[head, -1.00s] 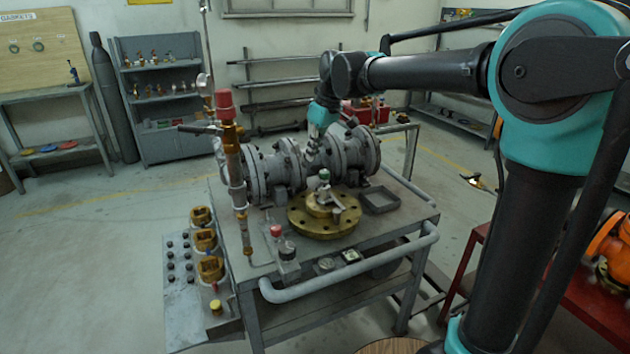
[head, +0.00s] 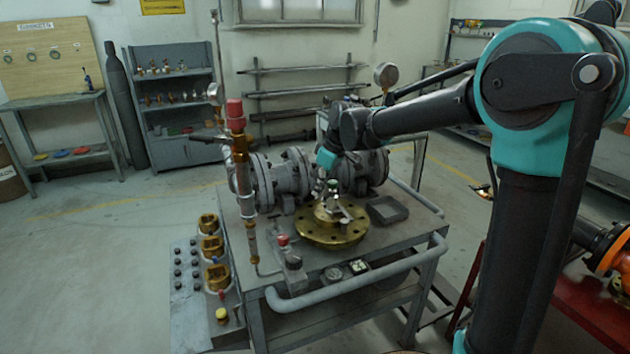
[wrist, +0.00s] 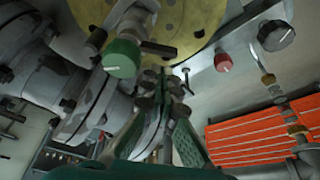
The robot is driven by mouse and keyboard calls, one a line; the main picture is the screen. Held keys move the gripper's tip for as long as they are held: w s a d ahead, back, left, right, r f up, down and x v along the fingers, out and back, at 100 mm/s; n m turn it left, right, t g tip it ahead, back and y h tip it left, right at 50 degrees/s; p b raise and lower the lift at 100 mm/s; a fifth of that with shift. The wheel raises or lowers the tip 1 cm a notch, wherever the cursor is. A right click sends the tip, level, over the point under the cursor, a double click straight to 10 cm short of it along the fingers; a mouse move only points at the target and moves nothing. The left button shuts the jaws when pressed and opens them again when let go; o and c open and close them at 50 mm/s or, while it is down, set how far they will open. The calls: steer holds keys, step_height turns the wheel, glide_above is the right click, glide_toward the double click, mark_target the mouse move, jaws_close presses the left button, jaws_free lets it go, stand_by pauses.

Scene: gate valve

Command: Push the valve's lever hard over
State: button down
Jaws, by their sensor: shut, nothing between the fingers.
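The valve (head: 331,225) is a round brass flange with bolt holes and a raised hub, lying on the bench. A green cap (head: 333,184) tops it, and a short grey lever-like bar (head: 344,212) stands on its front side. In the wrist view the green cap (wrist: 122,58) is large, with the lever-like bar (wrist: 158,48) beside it and the brass flange (wrist: 190,25) behind. My gripper (head: 319,188) is just behind and left of the cap. In the wrist view my gripper's fingers (wrist: 164,82) are together and empty, below the cap and bar. I cannot tell whether they touch.
Grey flanged pipework (head: 280,178) lies behind the valve. An upright pipe with a red cap (head: 235,112) stands to its left. A grey tray (head: 387,210) lies to its right. A red knob (wrist: 223,62) and a black knob (wrist: 276,35) show in the wrist view.

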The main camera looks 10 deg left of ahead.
steer(key=shift+s+d, duration=0.25)
steer(key=shift+d, duration=0.45)
steer(key=shift+s+d, duration=0.2)
steer(key=shift+d, duration=0.3)
steer(key=shift+w+a, duration=0.1)
steer(key=shift+a, duration=0.05)
